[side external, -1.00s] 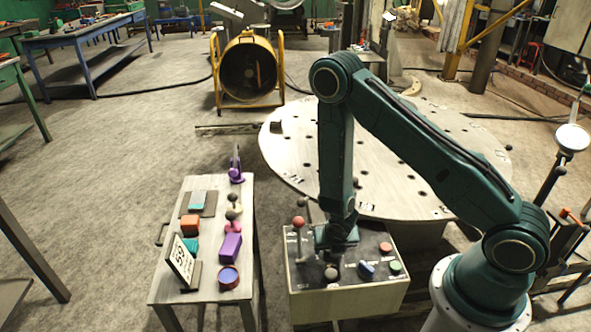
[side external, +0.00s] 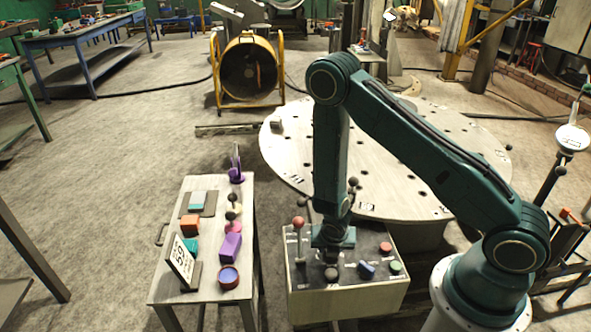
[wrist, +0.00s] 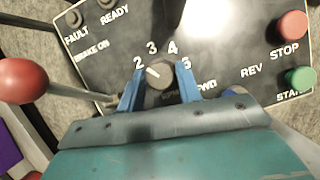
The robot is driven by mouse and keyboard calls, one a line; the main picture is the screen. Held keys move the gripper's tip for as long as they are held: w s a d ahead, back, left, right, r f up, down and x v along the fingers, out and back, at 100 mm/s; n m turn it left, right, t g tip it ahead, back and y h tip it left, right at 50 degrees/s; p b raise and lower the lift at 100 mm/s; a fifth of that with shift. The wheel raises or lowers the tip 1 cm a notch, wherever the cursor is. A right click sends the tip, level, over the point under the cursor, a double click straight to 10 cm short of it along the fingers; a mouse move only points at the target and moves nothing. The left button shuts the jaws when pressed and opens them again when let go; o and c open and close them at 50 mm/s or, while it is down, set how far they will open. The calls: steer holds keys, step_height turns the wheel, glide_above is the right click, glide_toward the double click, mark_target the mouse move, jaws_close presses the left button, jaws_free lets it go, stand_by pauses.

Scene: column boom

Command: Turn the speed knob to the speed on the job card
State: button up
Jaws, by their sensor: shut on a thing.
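The speed knob (wrist: 159,75) is a grey round knob on the dark control panel (wrist: 216,42), ringed by the numbers 2 to 5. Its white mark points up and left, near the 2. My gripper (wrist: 160,82) has its blue fingers shut on the knob, one on each side. In the side view my gripper (side external: 331,256) is down at the panel and hides part of it. The job card (side external: 181,262) stands tilted on the small bench at left; its large figures look like 50, but I cannot read them surely.
A red-ball lever (side external: 299,222) stands left of my gripper. A blue switch (side external: 366,270), red STOP button (side external: 385,247) and green START button (side external: 395,267) sit to its right. The small bench (side external: 203,286) holds several loose objects. A round table (side external: 410,200) lies behind.

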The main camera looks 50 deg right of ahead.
steer(key=m+g, duration=0.1)
steer(key=m, duration=0.3)
steer(key=shift+w+a+h, duration=0.1)
steer(key=shift+w+h, duration=0.05)
steer(key=shift+h, duration=0.25)
steer(key=m+g, duration=0.2)
steer(key=m, duration=0.3)
steer(key=shift+w, duration=0.1)
steer(key=o, duration=1)
steer(key=shift+r, duration=0.1)
steer(key=v, duration=1.3)
steer(key=shift+w+a+r, duration=0.15)
steer(key=shift+w+r, duration=0.15)
